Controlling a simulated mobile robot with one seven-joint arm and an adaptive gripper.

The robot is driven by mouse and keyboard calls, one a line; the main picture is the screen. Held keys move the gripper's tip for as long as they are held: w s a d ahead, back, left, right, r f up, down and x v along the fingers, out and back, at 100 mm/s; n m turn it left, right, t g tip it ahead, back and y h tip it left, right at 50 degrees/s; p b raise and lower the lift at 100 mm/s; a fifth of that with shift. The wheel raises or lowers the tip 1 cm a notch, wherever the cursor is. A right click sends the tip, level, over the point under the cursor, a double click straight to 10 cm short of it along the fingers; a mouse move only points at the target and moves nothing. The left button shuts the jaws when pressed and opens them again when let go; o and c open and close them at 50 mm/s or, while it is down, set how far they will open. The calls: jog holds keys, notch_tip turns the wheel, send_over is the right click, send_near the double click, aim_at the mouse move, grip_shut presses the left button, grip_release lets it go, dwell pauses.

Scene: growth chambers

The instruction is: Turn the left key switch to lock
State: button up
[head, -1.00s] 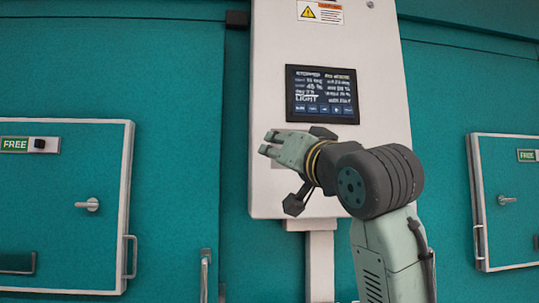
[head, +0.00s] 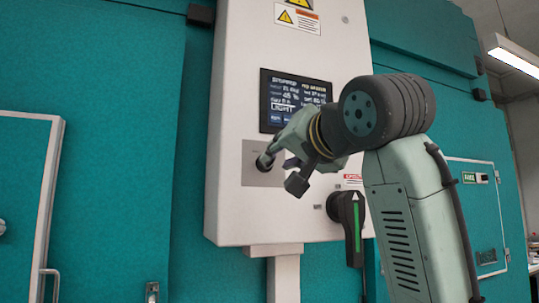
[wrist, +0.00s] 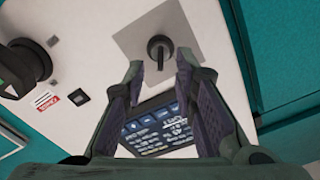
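A black key switch (wrist: 158,46) sits on a square grey plate (wrist: 190,22) on the white control cabinet; in the head view the plate (head: 251,178) shows beneath the screen. My gripper (wrist: 160,64) is open and empty, its fingertips on either side of the switch's lower edge in the wrist view. Whether they touch it I cannot tell. In the head view my gripper (head: 272,152) covers part of the plate. The right chamber door carries a green label with a small dark switch (head: 482,178). The left door's label is out of view.
The screen (head: 297,98) is close to my gripper. A large black rotary handle (head: 349,215) with a green stripe juts from the cabinet's lower right. The left door (head: 30,180) and teal walls lie around the cabinet.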

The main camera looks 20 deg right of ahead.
aim_at(274, 160)
jog(key=w+p, duration=0.1)
jog(key=w, duration=0.4)
jog(key=shift+w+a, duration=0.1)
jog(key=shift+w, duration=0.15)
jog(key=shift+c, duration=0.5)
grip_shut()
